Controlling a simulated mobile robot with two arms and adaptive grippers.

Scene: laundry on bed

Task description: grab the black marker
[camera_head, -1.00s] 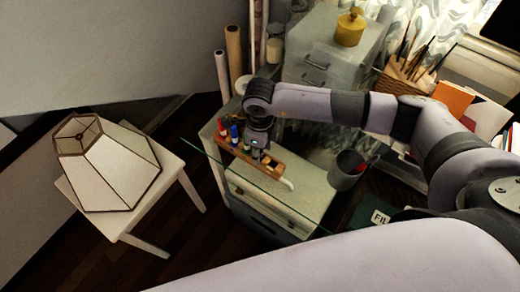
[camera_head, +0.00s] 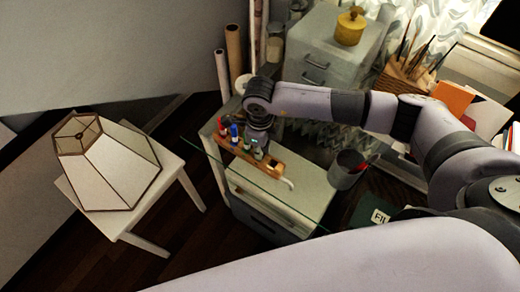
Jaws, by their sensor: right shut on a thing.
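A wooden marker holder (camera_head: 262,166) stands on the glass desk, at the centre-left of the head view. Upright markers stand in it, among them a red-topped one (camera_head: 223,134) and a blue one (camera_head: 234,131). My right gripper (camera_head: 258,149) points down at the holder, just right of these markers. It is shut on the black marker, which is small and mostly hidden by the fingers. I cannot tell whether the marker is still inside the holder. My left gripper is not in view.
A glass desk edge (camera_head: 215,163) runs beside the holder. A dark cup (camera_head: 347,170) stands to the right. A white drawer unit (camera_head: 322,60) with a yellow pot stands behind. A lampshade (camera_head: 105,165) sits on a white table at left.

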